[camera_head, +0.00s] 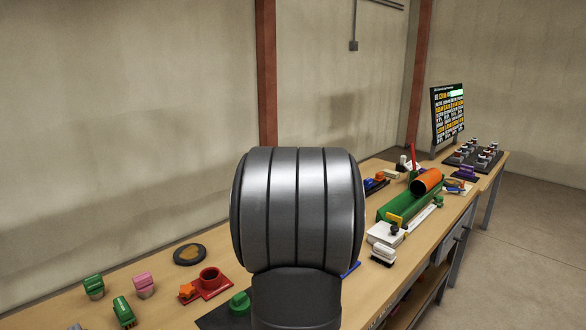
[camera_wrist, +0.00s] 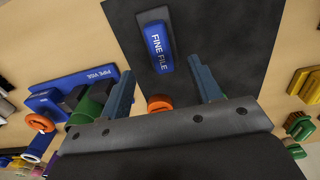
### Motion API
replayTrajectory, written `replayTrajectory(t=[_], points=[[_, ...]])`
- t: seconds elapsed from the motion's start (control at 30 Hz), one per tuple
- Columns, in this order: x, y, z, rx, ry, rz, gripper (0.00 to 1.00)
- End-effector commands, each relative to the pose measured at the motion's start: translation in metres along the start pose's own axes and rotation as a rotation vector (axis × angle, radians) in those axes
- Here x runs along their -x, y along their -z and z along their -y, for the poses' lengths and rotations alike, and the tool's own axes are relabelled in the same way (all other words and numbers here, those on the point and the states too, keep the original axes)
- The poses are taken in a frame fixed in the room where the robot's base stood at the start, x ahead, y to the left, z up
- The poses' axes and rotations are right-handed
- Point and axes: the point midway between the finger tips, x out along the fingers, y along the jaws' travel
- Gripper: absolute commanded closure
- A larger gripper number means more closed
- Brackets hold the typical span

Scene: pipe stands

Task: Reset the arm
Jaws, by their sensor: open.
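In the wrist view my gripper (camera_wrist: 162,68) is open, with its two blue-grey fingers spread apart over a black mat (camera_wrist: 220,35). Nothing is clamped between the fingers. A blue block labelled "FINE FILE" (camera_wrist: 158,46) lies on the mat, in line with the gap between the fingertips. An orange ring (camera_wrist: 159,103) shows between the fingers near the palm edge; its height relative to them is unclear. In the head view my own large grey arm link fills the middle and hides part of the bench; my gripper is not visible there.
The wooden bench (camera_head: 150,262) holds a green trough (camera_head: 398,203) with an orange pipe (camera_head: 426,181), a red holder (camera_head: 210,280), a dark disc (camera_head: 189,254) and green blocks (camera_head: 124,312). A blue "PIPE VISE" base (camera_wrist: 95,78) shows left of my gripper. A display board (camera_head: 447,113) stands behind.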

Motion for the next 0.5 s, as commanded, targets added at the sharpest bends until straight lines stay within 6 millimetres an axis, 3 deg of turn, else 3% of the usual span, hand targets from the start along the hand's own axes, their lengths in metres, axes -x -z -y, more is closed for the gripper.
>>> replayTrajectory(t=[0.1,0.33,0.5], points=[[-0.029,-0.001,0.001,0.0,0.006,0.005,0.42],[-0.075,-0.001,0.001,0.0,0.004,0.004,0.42],[-0.035,0.001,-0.001,0.0,-0.004,-0.004,0.42]])
